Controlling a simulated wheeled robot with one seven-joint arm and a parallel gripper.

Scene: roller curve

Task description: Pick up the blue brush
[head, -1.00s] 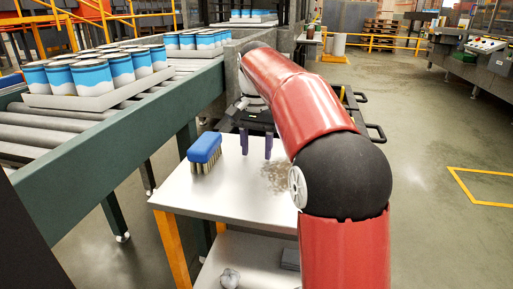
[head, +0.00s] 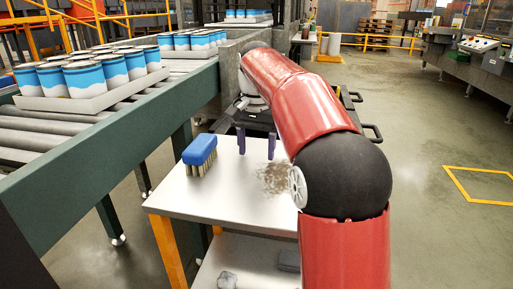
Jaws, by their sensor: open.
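The blue brush (head: 200,150) stands on its pale bristles on the left part of the white cart top (head: 210,200), with its blue back facing up. My gripper (head: 256,147) is to the right of the brush, above the cart top. Its two dark purple fingers point down and stand apart with nothing between them. It does not touch the brush. My red arm hides part of the cart's right side.
A roller conveyor (head: 190,95) with trays of blue and white cans runs along the left, close to the cart. A patch of brown debris (head: 272,178) lies on the cart top. A grey rag (head: 228,280) lies on the lower shelf. Open floor lies to the right.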

